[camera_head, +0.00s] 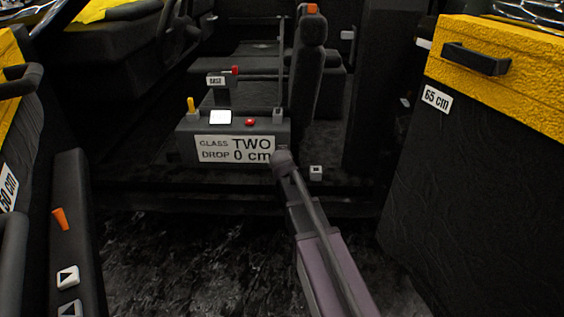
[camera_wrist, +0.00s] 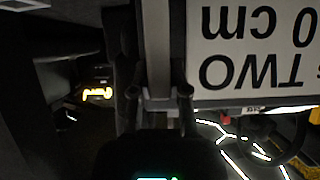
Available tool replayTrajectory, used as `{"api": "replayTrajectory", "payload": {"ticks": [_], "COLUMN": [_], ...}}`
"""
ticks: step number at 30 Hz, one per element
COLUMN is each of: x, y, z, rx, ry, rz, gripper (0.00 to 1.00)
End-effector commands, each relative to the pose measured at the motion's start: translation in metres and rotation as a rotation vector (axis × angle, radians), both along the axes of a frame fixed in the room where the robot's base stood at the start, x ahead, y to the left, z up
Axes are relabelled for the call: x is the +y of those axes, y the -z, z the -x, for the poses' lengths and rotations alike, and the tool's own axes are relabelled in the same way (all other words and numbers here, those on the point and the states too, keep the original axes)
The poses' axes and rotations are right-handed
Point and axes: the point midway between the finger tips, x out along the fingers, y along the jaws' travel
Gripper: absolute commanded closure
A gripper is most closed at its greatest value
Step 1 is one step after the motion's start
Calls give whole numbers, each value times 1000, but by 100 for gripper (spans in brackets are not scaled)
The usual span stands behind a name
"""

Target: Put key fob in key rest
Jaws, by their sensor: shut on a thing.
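My gripper (camera_wrist: 160,95) shows in the wrist view with dark fingers on both sides of a pale grey bar-like piece (camera_wrist: 157,45). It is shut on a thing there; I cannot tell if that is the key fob. In the head view my arm reaches from the lower right to the front right of a dark control box, and the fingertips do not show clearly. The box's white label (camera_head: 235,149) reads "GLASS TWO DROP 0 cm"; it is upside down in the wrist view (camera_wrist: 255,45). I cannot make out a key rest for certain.
On the box are a yellow lever (camera_head: 191,105), a white pad (camera_head: 220,117), a red button (camera_head: 250,121) and a grey post (camera_head: 278,116). A post marked "BASE" (camera_head: 217,81) stands behind. A yellow-topped door panel (camera_head: 490,75) bounds the right; a dark seat (camera_head: 308,70) stands behind.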

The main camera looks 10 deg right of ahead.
Motion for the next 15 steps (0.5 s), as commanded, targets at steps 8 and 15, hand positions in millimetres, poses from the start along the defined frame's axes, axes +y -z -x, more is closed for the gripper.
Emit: {"api": "replayTrajectory", "payload": {"ticks": [8,15], "x": [0,0], "y": [2,24], "z": [-15,-13], "rx": [0,0], "ry": [0,0], "rz": [0,0], "gripper": [100,100]}}
